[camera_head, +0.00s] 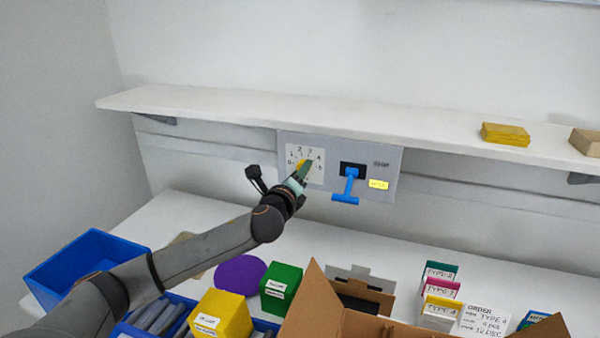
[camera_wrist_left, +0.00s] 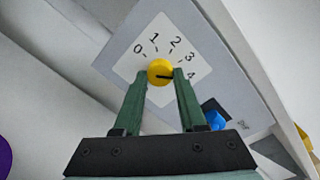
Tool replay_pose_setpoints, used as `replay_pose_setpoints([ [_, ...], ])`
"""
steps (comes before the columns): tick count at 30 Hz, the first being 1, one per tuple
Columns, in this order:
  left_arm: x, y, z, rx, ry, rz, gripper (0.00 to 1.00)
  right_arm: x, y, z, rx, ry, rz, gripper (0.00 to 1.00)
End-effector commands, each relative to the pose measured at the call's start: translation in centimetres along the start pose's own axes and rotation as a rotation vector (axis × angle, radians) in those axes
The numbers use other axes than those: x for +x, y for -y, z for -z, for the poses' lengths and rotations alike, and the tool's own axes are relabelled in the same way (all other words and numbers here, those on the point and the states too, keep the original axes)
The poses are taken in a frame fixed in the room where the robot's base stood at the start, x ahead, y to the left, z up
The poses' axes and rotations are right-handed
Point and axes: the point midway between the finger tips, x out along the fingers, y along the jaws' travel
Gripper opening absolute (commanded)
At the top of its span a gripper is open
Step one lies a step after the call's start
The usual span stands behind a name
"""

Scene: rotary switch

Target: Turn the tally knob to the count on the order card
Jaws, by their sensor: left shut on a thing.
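The yellow tally knob (camera_wrist_left: 160,72) sits on a white dial plate (camera_wrist_left: 140,68) of the grey wall panel (camera_head: 340,142). My left gripper (camera_wrist_left: 166,72) is shut on it, one green finger on each side. The knob's dark mark points right in the left wrist view, toward the 4. The right finger hides the dial beyond the 4. In the head view the knob (camera_head: 301,164) is partly covered by my left gripper (camera_head: 301,174). The order card (camera_head: 485,319) stands at the lower right; its small print seems to read TYPE 4, 6 pcs, 12 DEC. My right gripper is not in view.
A blue lever (camera_head: 349,184) and a yellow label (camera_head: 379,184) are on the panel, right of the dial. A white shelf (camera_head: 300,112) runs above. Below are a blue bin (camera_head: 80,262), yellow and green boxes and an open carton (camera_head: 345,322).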

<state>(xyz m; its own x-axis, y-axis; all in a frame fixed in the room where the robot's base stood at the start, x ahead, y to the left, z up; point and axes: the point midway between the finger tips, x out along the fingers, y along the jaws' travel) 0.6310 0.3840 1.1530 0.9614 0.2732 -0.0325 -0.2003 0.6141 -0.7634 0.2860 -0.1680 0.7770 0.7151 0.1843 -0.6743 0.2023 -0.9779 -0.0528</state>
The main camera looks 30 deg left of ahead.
Motion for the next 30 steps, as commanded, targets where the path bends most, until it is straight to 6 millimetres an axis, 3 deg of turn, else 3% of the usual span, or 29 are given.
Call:
replay_pose_setpoints([
  [18,-0.01,-0.06,0.08,0.046,0.001,-0.001,0.00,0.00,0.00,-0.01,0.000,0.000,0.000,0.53],
  [19,-0.01,-0.06,0.08,0.046,0.001,-0.001,0.41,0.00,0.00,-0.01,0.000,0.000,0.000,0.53],
  [27,0.00,-0.04,0.06,0.045,0.001,0.000,0.70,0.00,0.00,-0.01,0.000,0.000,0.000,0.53],
  [30,0.00,-0.03,0.05,0.045,0.002,0.000,0.70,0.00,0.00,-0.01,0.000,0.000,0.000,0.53],
])
